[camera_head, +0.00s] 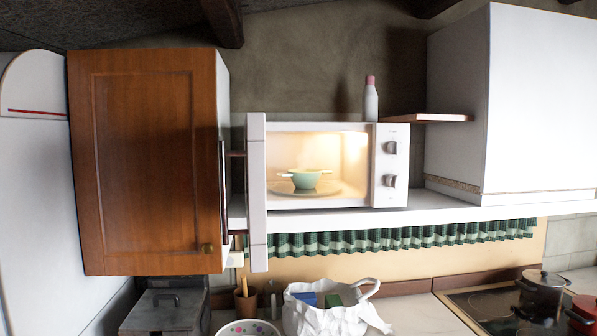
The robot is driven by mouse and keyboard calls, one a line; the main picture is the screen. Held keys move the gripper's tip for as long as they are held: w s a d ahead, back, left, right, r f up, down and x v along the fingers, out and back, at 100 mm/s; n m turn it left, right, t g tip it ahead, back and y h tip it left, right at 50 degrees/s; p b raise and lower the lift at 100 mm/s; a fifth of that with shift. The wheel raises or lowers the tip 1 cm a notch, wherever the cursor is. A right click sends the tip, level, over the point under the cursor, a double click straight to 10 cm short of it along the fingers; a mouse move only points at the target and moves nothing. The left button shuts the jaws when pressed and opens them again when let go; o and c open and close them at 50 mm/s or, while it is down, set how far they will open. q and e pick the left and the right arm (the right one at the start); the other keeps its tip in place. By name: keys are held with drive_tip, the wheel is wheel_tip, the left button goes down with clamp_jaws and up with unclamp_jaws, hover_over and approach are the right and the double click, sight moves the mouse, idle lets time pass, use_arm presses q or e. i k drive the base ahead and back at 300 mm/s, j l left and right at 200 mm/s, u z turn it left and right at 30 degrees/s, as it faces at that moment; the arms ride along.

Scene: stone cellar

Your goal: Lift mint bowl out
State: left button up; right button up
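The mint bowl (305,179) stands upright on the round turntable plate (330,189) inside the lit white microwave (392,163). The bowl has small handles or rims sticking out at its left and right sides. The microwave door (257,200) is open and swung out toward me at the left of the cavity. The microwave sits on a white shelf (430,214). Neither of my grippers shows in the head view.
A wooden cabinet door (145,160) stands left of the microwave. A white bottle (371,102) with a pink cap is behind the microwave top. Below are a white bag (335,312), a patterned bowl (248,328), and a dark pot (541,293) on the stove. The space before the cavity looks clear.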

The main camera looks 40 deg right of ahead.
sight(305, 177)
drive_tip(key=i+j+z, duration=0.15)
drive_tip(key=z, duration=0.25)
drive_tip(key=j+z, duration=0.4)
drive_tip(key=i+j+z, duration=0.1)
drive_tip(key=j+z, duration=0.6)
drive_tip(key=z, duration=0.15)
